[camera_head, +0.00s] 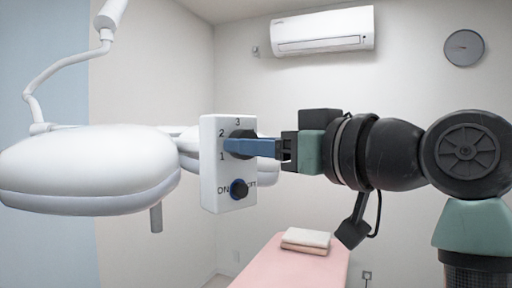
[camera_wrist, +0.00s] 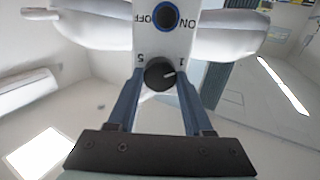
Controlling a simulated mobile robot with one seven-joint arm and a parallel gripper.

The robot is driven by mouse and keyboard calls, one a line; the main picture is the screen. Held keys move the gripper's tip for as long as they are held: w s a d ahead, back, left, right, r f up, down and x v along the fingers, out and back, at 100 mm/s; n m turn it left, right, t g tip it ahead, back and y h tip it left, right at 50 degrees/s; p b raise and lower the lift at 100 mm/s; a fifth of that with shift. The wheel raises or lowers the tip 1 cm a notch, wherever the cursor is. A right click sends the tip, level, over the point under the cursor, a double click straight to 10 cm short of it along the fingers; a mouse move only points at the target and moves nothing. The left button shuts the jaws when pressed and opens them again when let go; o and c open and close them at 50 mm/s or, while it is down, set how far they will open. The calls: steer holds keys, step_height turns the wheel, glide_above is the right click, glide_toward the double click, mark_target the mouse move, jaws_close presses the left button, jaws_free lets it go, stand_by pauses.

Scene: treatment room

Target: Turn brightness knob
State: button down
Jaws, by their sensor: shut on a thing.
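The white control box (camera_head: 214,180) hangs at the surgical lamp, with a dark brightness knob (camera_head: 243,134) beside the numbers 1, 2 and 3. My gripper (camera_head: 230,146) reaches it from the right, its blue fingers covering part of the knob. In the wrist view, the brightness knob (camera_wrist: 159,74) sits between the two blue fingers of my gripper (camera_wrist: 160,80), which is shut on it. The knob's white mark points right, towards the upside-down 1. The blue-ringed ON/OFF knob (camera_head: 239,188) is below and untouched; it also shows in the wrist view (camera_wrist: 165,16).
The large white lamp head (camera_head: 90,165) is left of the box, and another white lamp part is behind it. A pink bed (camera_head: 270,270) with folded towels (camera_head: 306,241) stands below. An air conditioner (camera_head: 322,31) and a clock (camera_head: 464,47) are on the walls.

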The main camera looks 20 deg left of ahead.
stand_by(0.3)
steer(key=shift+c, duration=1.5)
jaws_free()
steer(key=b+v, duration=0.4)
steer(key=v, duration=0.9)
